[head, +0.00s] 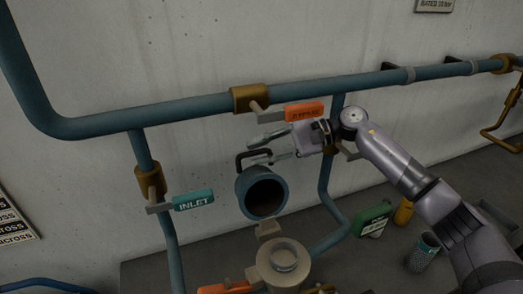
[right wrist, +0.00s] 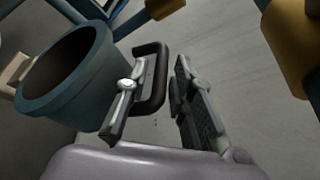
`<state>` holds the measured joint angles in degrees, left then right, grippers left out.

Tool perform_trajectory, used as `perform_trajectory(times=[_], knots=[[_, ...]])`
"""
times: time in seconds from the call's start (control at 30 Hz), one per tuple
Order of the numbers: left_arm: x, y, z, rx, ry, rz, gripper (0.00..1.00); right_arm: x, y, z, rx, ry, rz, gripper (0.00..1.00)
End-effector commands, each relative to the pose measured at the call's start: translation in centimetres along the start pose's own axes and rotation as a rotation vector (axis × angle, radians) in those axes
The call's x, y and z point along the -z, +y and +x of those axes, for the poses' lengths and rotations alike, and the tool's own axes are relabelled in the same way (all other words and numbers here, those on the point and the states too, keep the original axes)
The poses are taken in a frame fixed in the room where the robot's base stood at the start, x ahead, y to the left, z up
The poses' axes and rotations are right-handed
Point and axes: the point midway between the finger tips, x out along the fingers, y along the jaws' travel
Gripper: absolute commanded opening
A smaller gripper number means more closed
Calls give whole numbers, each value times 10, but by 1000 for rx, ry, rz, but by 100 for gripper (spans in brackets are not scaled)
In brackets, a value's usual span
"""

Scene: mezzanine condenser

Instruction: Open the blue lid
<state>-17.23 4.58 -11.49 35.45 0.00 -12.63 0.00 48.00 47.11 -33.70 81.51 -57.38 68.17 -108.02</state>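The blue lid (head: 262,194) is a short, hollow blue cylinder, raised on a beige hinge (head: 268,229) behind the round beige body (head: 283,262). Its dark hollow faces the head camera, and the body's round mouth is uncovered. The lid's black handle (head: 240,160) is on its far side. My right gripper (head: 258,148) is open just above and behind the lid, beside the handle. In the right wrist view, the lid (right wrist: 72,85) is on the left and the handle (right wrist: 160,72) reaches between the spread fingers (right wrist: 155,105). The left gripper is out of view.
A blue pipe (head: 200,109) runs along the wall close above my right gripper. An orange-tagged valve (head: 304,112) and a teal INLET valve (head: 193,200) stand nearby. A green can (head: 372,219) and a dark cup (head: 424,252) are at right.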

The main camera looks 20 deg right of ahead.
Motion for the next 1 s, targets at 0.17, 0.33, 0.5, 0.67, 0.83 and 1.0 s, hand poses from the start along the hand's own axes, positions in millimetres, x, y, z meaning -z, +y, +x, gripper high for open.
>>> perform_trajectory(times=[0.17,0.33,0.5,0.67,0.83,1.0], knots=[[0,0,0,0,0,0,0,0,0,0,0,0,0,9],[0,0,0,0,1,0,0,0,0,0,0,0,0,0],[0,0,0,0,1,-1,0,0,0,-1,0,0,0,0],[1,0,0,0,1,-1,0,0,0,-1,0,0,-1,0],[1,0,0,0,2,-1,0,0,0,-1,0,0,-1,0],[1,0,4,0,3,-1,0,1,0,0,2,0,-6,0]])
